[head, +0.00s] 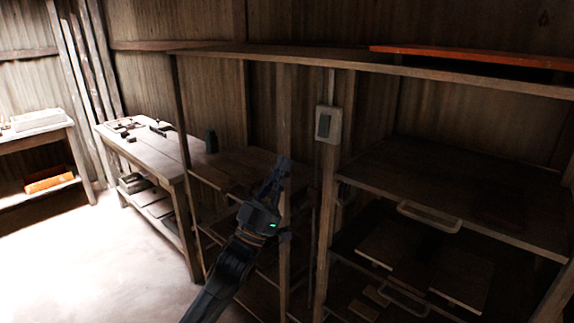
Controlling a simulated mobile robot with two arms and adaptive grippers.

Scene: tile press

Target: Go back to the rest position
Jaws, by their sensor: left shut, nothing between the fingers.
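My left gripper (280,168) is in the middle of the head view, raised in front of the wooden shelving. Its dark fingers are together with nothing between them, and it points up and slightly right. My left arm comes in from the bottom, left of centre. My right gripper is not in view.
A shelf unit with a handled wooden board (430,216) and loose boards (461,278) fills the right side. A workbench (150,150) with tools stands at the left, and another table (40,132) farther left. The pale floor (90,270) at lower left is clear.

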